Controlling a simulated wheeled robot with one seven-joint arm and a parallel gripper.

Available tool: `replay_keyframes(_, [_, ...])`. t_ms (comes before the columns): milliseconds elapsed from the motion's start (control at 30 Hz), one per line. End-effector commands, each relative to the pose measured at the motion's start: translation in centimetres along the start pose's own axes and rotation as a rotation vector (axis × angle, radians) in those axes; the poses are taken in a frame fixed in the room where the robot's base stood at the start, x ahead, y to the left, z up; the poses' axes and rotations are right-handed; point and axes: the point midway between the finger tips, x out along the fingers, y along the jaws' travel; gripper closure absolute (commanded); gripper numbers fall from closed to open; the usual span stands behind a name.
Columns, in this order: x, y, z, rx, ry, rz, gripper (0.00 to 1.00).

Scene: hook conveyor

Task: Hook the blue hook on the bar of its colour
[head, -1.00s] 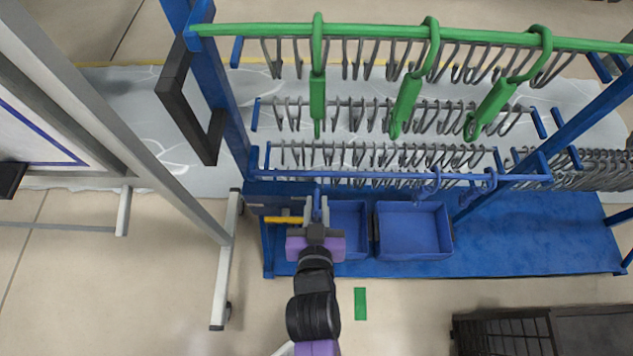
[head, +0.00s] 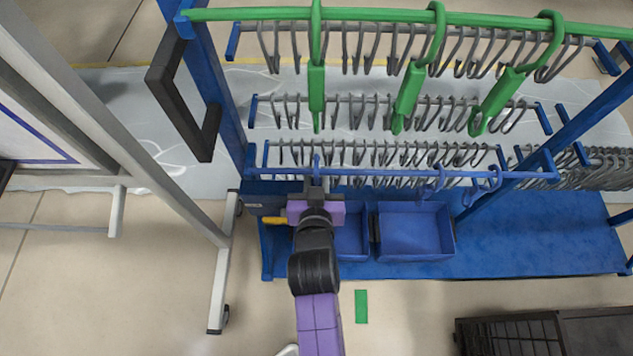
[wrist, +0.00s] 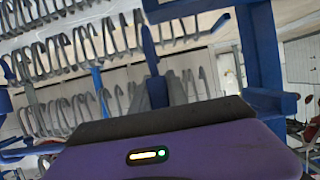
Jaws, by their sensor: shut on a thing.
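My gripper (head: 316,188) is shut on the blue hook (head: 316,163). In the head view, the hook's thin upper part shows just beyond the gripper and overlaps the blue bar (head: 380,173). I cannot tell whether the hook goes over the bar or only stands in front of it. In the wrist view, the blue hook (wrist: 149,48) rises from between the grey fingers (wrist: 157,92), slightly tilted. Two other blue hooks hang towards the bar's right end (head: 430,185), (head: 487,184).
A green bar (head: 380,14) with three green hooks (head: 407,95) crosses above. Many grey hooks (head: 365,112) hang behind. Blue bins (head: 414,258) stand on the blue base below. A black handle (head: 165,100) and blue post (head: 222,90) are at the left.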

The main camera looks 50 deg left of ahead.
Motion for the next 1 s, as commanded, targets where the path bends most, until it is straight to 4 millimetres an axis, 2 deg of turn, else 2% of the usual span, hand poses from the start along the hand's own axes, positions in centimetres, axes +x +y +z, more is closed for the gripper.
replay_keyframes(100, [0.6,0.0,1.0,0.000,-0.001,0.001,1.00])
replay_keyframes(400, [1.6,0.1,2.4,0.000,0.000,0.001,1.00])
replay_keyframes(1000, [1.9,0.0,2.9,-0.001,-0.004,0.001,1.00])
